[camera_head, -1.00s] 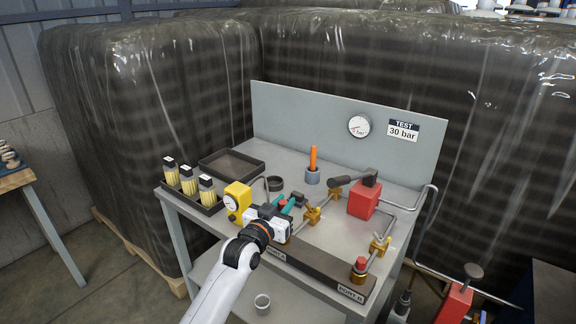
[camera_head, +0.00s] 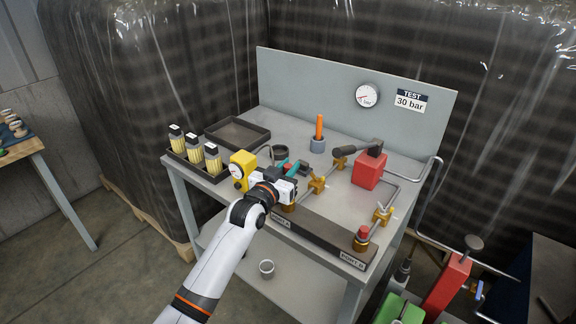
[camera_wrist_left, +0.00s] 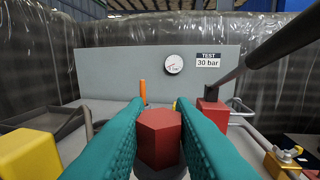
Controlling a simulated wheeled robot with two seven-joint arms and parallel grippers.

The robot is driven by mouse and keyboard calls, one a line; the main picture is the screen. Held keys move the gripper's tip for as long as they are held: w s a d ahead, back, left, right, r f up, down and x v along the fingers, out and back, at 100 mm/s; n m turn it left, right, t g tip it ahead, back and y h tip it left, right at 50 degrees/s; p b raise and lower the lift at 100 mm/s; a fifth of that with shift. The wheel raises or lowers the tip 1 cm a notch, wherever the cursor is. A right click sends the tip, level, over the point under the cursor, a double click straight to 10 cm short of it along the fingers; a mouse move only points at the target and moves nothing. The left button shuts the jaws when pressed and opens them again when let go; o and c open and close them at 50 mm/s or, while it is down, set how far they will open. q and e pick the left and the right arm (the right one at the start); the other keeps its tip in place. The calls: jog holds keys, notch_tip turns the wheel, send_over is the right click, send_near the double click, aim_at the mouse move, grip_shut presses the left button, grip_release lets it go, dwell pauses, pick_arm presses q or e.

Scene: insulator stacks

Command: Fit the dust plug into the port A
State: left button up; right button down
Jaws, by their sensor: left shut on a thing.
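The dust plug, a red hexagonal-headed piece (camera_wrist_left: 158,138), sits between the teal fingers of my left gripper (camera_wrist_left: 160,125). The gripper is shut on it. In the head view my left gripper (camera_head: 294,168) is above the bench near the port A end, with a bit of red showing at its fingers. Port A's brass fitting (camera_head: 289,207) shows partly beside my wrist, above the PORT A label (camera_head: 281,219). The plug's lower end is hidden, so I cannot tell whether it touches a fitting. My right gripper is out of view.
A yellow gauge box (camera_head: 242,170) stands close left of my wrist. A red-topped brass fitting (camera_head: 362,236) is at port B. A red block with a dark lever (camera_head: 369,170), brass valves and pipes fill the right side. An orange-handled tool (camera_head: 319,128) stands behind.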

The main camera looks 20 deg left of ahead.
pick_arm(q)
jog(key=shift+f+b, duration=1.2)
jog(key=shift+f, duration=1)
jog(key=shift+r+p, duration=0.1)
jog(key=shift+p, duration=0.55)
jog(key=shift+f+b, duration=1.4)
jog(key=shift+f, duration=0.75)
jog(key=o, duration=1)
jog(key=shift+o, duration=0.2)
jog(key=shift+s, duration=0.1)
jog(key=s+a, duration=0.2)
jog(key=s, duration=0.9)
jog(key=shift+s, duration=0.3)
jog(key=shift+a, duration=0.1)
